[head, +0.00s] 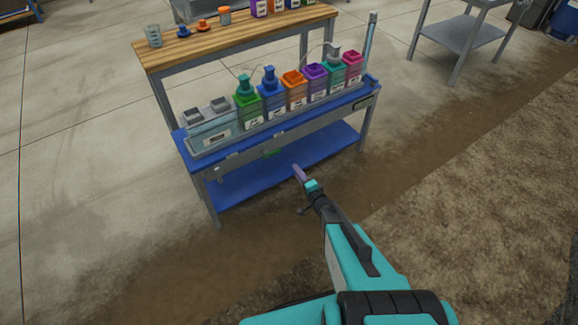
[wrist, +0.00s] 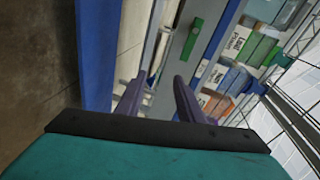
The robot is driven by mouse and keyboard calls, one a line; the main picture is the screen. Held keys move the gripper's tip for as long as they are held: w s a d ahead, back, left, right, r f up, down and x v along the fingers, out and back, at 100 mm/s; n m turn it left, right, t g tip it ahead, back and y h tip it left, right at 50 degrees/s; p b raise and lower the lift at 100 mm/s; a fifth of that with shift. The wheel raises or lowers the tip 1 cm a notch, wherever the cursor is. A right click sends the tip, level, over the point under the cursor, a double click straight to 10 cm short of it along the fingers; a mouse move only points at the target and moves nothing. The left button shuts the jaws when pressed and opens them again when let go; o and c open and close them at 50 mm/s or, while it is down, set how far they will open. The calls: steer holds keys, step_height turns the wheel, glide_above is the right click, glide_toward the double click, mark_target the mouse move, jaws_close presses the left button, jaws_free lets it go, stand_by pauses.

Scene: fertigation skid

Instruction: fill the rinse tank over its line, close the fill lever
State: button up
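A wide, pale clear tank (head: 212,130) stands at the left end of the blue bench and looks like the rinse tank. Its level and fill line are too small to read. A green handle-like part (wrist: 193,38) shows on the bench's grey front rail in the wrist view, and a small green part (head: 272,153) shows under the rail in the head view. I cannot tell for certain which is the fill lever. My gripper (head: 300,174) is in front of the bench, below the top. In the wrist view its purple fingers (wrist: 158,80) are apart with nothing between them.
Several coloured bottles (head: 297,92) stand in a row on the bench (head: 182,146), with thin tubes above. A blue lower shelf (head: 245,180) lies behind my gripper. A wooden table (head: 170,52) stands behind, a grey cart (head: 462,35) at upper right. The floor in front is clear.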

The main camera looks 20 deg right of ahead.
steer(key=s+f+n+g+h, duration=0.25)
steer(key=s+f+g, duration=0.3)
steer(key=s, duration=0.35)
steer(key=s+f+n+g+h, duration=0.25)
steer(key=s+f+g, duration=0.3)
steer(key=s, duration=0.35)
steer(key=s+a+r+n+g, duration=0.1)
steer(key=s+a+n+g, duration=0.1)
steer(key=s, duration=0.6)
steer(key=s+a+r+n+g+y, duration=0.1)
steer(key=s+a+r+n+g, duration=0.1)
steer(key=s, duration=0.7)
steer(key=s+a+r+n+g+y, duration=0.1)
steer(key=s+a+n+g, duration=0.3)
steer(key=s, duration=0.5)
steer(key=shift+a+r+n+g, duration=0.15)
steer(key=shift+r+n+g, duration=0.45)
steer(key=shift+g, duration=0.5)
steer(key=shift+a, duration=0.1)
steer(key=shift+c, duration=0.4)
